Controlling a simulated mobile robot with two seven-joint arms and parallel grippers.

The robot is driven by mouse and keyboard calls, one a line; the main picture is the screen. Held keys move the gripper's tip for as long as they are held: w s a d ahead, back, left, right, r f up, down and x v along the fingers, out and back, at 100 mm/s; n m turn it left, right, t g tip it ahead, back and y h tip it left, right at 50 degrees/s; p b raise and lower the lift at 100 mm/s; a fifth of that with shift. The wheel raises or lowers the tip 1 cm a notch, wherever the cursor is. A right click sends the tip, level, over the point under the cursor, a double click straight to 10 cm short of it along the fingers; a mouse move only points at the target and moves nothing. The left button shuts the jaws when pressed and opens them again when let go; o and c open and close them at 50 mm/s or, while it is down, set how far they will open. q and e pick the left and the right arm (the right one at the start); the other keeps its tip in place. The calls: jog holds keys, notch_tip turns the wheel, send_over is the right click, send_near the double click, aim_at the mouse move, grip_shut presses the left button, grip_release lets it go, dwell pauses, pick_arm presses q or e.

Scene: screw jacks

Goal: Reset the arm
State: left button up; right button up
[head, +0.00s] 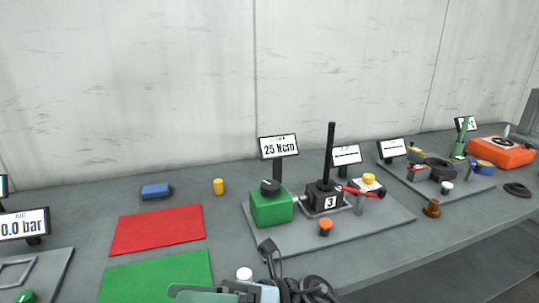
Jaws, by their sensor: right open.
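My right gripper (180,293) is at the bottom edge of the head view, low over the front of the green mat (155,277). The lower part of the gripper is cut off by the picture edge. My left gripper is not in view.
A red mat (157,229) lies behind the green one, with a blue block (155,191) and a yellow cylinder (219,187) beyond. A green box with a dial (271,207) and a black block (323,197) with a tall post stand on a grey plate (385,219).

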jog(key=w+d+f+m+t+h+p, duration=0.1)
jog(key=d+f+m+t+h, duration=0.6)
jog(key=f+m+t, duration=0.7)
jog(key=w+d+f+m+t+h+p, duration=0.15)
jog(key=d+f+m+t+h, duration=0.6)
jog(key=m, duration=1.25)
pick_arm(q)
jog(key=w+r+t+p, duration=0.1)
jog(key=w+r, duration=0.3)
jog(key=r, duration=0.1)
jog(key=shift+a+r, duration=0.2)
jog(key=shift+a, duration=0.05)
pick_arm(e)
jog(key=s+d+f+m+g+h, duration=0.2)
jog(key=s+d+f+m, duration=0.3)
jog(key=s+d+f, duration=0.3)
jog(key=s+d+f+m+g+h, duration=0.3)
jog(key=s+d+f+m+g, duration=0.2)
jog(key=s, duration=0.9)
jog(key=d+f+m, duration=0.1)
jog(key=d+f, duration=0.2)
jog(key=shift+s+f+h, duration=0.35)
